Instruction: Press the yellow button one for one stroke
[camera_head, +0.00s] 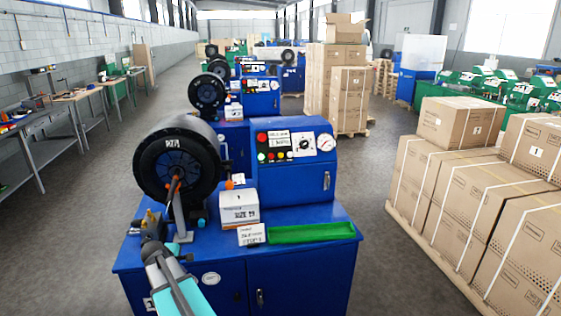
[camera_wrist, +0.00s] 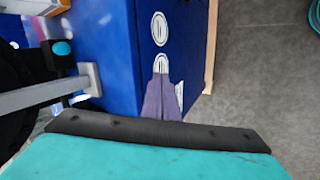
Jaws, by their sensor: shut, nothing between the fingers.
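The yellow button (camera_head: 280,155) is a small spot in the lower row of buttons on the blue control panel (camera_head: 315,173) of the nearest crimper. Small green and red buttons sit close beside it, and a larger red button is above left. The button does not show in the wrist view. My gripper (camera_wrist: 161,76) shows in the wrist view with its two grey fingers together and nothing between them, in front of a blue machine surface. In the head view my arm is at the lower left, well below and left of the panel.
The black round crimping head (camera_head: 180,160) stands left of the panel. A white box (camera_head: 239,208), a sign card (camera_head: 251,234) and a green tray (camera_head: 311,232) sit on the blue bench below it. Strapped cartons (camera_head: 472,205) stand right, across a clear aisle (camera_head: 368,200).

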